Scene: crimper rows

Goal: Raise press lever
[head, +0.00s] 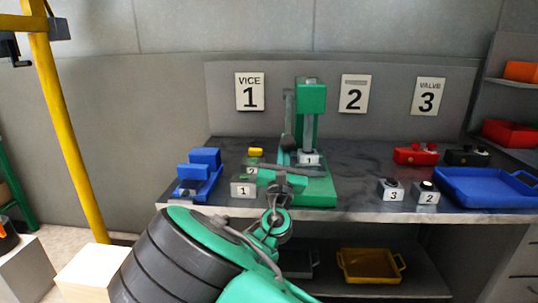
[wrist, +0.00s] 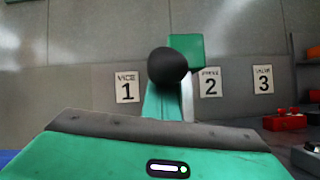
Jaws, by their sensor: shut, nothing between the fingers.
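The green press (head: 312,97) stands on the bench under sign 2, with a block marked 1 (head: 309,158) on its bed below the ram. A dark upright bar (head: 289,108), seemingly the press lever, shows at the left of its head. In the wrist view a round black knob (wrist: 168,66) hangs in front of the green press (wrist: 187,50), seemingly the lever's end. My gripper (head: 283,169) is at the front of the press base, below the lever; it is shut and empty. The wrist view shows its wide grey and green body (wrist: 155,131) below the knob, apart from it in the picture.
A blue vice (head: 200,175) stands at the left, with a block marked 1 (head: 243,190) and a yellow piece (head: 256,152) nearby. Blocks marked 3 (head: 391,189) and 2 (head: 426,191), a red valve box (head: 415,154) and a blue tray (head: 485,188) are at the right.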

